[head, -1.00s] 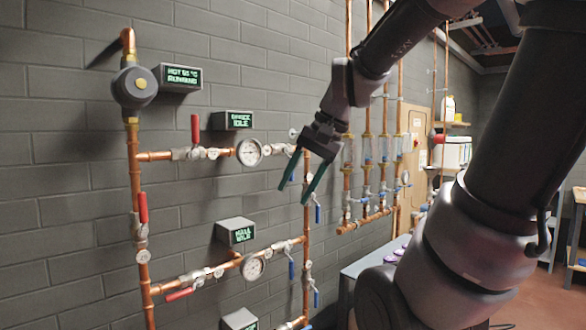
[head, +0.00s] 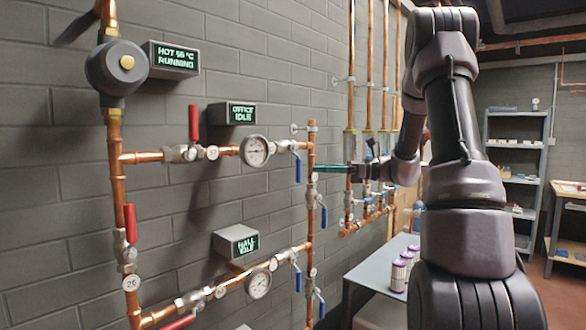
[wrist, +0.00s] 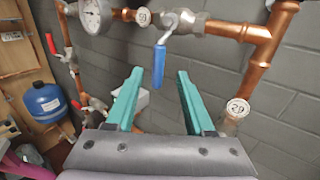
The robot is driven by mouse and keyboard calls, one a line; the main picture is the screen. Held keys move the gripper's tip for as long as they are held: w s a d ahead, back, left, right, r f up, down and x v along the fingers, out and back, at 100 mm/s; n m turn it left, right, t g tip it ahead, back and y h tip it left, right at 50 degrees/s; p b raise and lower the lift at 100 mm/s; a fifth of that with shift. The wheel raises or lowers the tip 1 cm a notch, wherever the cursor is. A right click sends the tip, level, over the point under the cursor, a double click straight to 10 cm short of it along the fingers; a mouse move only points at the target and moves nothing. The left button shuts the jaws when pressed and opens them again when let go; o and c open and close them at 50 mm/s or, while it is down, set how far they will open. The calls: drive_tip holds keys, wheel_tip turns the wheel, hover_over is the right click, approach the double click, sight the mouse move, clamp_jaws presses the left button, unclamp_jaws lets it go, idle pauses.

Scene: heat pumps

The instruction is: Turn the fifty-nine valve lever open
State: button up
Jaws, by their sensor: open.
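A blue valve lever (wrist: 159,68) hangs straight down from its valve body on a horizontal copper pipe, across the pipe's line. A round tag (wrist: 143,17) beside it seems to read 59, though it is small. In the head view, what looks like the same lever (head: 298,170) hangs right of the upper gauge. My gripper (wrist: 160,73) is open and empty, its green fingers on either side of the lever in the wrist picture. I cannot tell whether the lever is in depth between them. In the head view my gripper (head: 322,169) points left beside the vertical pipe.
A vertical copper pipe (wrist: 263,55) with a tag (wrist: 237,108) stands close right of my fingers. A pressure gauge (wrist: 94,17) is left of the valve. A lower blue lever (head: 298,276) and a grey table (head: 362,275) with purple-topped canisters (head: 399,274) are below.

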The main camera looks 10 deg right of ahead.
sight(297, 163)
drive_tip(key=x, duration=1)
drive_tip(key=shift+a, duration=0.2)
drive_tip(key=shift+s, duration=0.15)
clamp_jaws()
idle(0.8)
